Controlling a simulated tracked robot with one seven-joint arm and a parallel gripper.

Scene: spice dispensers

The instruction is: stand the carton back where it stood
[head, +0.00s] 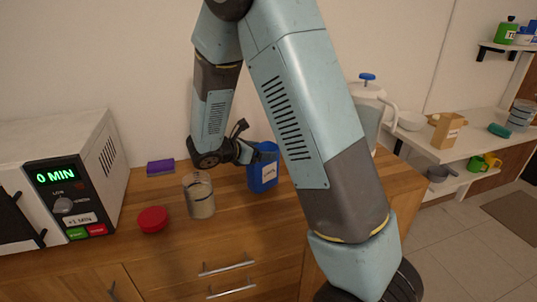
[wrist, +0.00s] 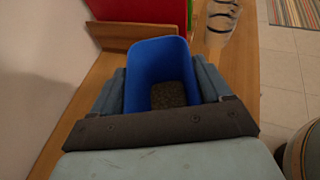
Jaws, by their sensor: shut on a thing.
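The carton (head: 263,178) is blue with a pale label and stands upright at the wooden counter, right of the glass jar. My gripper (head: 260,153) is shut on its upper part. In the wrist view the carton (wrist: 150,57) sits between the two fingers, its top open, with dark grainy contents (wrist: 168,95) inside. I cannot tell whether its base touches the counter. My arm crosses in front, just right of the carton.
A glass jar (head: 200,197) with pale contents and a red lid (head: 153,219) stand left of the carton. A purple sponge (head: 160,167) lies near the wall, and a microwave (head: 62,180) is at the left. A white pitcher (head: 368,108) stands behind my arm.

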